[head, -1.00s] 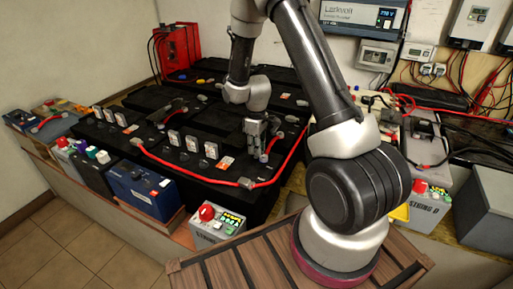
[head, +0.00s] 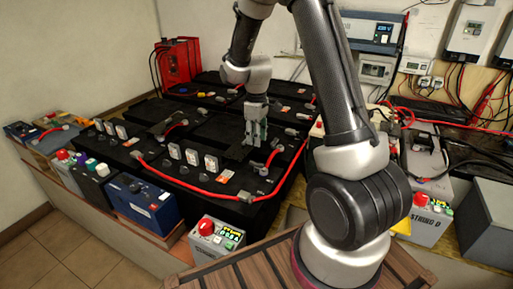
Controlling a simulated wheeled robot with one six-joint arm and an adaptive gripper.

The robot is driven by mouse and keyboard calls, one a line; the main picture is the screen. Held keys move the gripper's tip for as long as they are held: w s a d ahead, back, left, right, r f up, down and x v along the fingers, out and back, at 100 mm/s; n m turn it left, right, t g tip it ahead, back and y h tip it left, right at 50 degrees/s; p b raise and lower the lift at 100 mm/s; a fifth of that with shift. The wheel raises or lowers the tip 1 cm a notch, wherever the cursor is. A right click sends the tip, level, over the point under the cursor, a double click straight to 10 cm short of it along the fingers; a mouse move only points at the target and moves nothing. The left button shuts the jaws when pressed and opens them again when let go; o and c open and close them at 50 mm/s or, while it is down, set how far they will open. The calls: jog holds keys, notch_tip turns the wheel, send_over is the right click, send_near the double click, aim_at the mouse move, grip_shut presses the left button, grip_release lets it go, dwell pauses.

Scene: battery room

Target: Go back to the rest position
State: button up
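My gripper (head: 254,138) points down above the right part of the black battery bank (head: 222,187), near the small grey terminal fittings. Its fingers are small in the head view, and I cannot tell whether they are apart or closed. I see no object clearly held between them. My arm rises from its base at the lower right, bends over at the top and comes down to the gripper.
A red cable (head: 190,187) runs along the front of the bank. A grey box with a red button (head: 217,240) stands in front, beside a blue battery (head: 146,197). A red unit (head: 180,61) stands at the back. Wall devices (head: 371,32) hang behind my arm.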

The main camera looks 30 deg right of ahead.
jog(key=shift+r, duration=0.45)
jog(key=s+r+m+t, duration=0.2)
jog(key=s+r+m, duration=0.2)
jog(key=s+r, duration=0.7)
jog(key=s+d+r+m+t, duration=0.1)
jog(key=s+r+m+t, duration=0.1)
jog(key=s+r, duration=0.9)
jog(key=s+m, duration=0.1)
jog(key=s, duration=0.5)
jog(key=shift+d+r+m, duration=0.2)
jog(key=shift+d+m, duration=0.05)
jog(key=shift+m, duration=0.15)
